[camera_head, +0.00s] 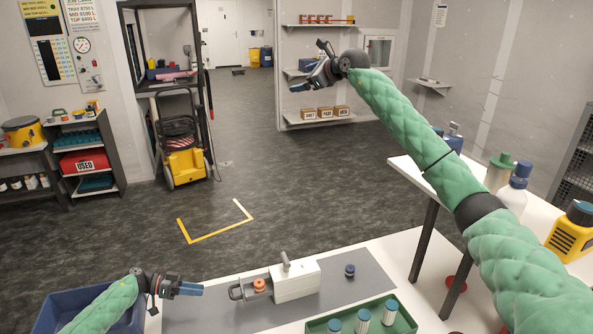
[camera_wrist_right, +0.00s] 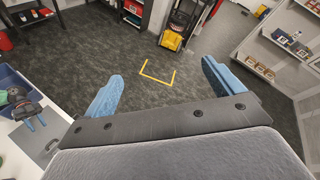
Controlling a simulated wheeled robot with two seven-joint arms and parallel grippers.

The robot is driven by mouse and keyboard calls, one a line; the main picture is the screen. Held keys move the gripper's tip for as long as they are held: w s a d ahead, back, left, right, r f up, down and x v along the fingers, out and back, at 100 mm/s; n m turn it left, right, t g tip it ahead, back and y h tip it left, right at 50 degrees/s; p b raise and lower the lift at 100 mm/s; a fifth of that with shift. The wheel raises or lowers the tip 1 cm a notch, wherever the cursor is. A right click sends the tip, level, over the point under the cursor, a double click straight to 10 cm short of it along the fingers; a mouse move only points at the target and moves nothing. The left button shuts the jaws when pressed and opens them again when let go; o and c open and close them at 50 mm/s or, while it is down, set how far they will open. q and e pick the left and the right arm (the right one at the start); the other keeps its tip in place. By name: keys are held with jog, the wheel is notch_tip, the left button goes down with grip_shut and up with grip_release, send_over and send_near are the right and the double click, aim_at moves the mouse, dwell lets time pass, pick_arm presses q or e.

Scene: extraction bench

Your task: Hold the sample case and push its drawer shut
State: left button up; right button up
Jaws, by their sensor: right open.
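The white sample case (camera_head: 296,281) stands on the grey mat of the near bench, with a grey handle on top. Its drawer (camera_head: 238,293) is pulled out to the left, and an orange round piece (camera_head: 259,284) sits in it. My left gripper (camera_head: 202,289) is left of the drawer, apart from it, fingers pointing right. In the right wrist view, the left gripper's blue fingertips (camera_wrist_right: 36,123) show a small gap with nothing between them. My right gripper (camera_head: 308,67) is raised far from the case. Its fingers (camera_wrist_right: 162,72) are wide open and empty in the right wrist view.
A dark blue capped item (camera_head: 350,271) stands on the mat right of the case. A green tray (camera_head: 403,318) with several capped vials is at the front right. A blue bin (camera_head: 62,303) is at the left. A side table (camera_head: 460,186) holds bottles.

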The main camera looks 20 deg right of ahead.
jog(key=s+a+f+n+g+h, duration=0.1)
jog(key=a+f+g, duration=0.1)
jog(key=f, duration=0.6)
jog(key=s+a+f+n+g+h, duration=0.1)
jog(key=a+f+g, duration=0.1)
jog(key=f, duration=0.7)
jog(key=n+g+h, duration=0.5)
jog(key=g, duration=0.4)
send_near(297, 267)
notch_tip(297, 267, down, 6)
jog(key=shift+s+f, duration=0.15)
jog(key=shift+f, duration=3.95)
jog(key=c, duration=1.3)
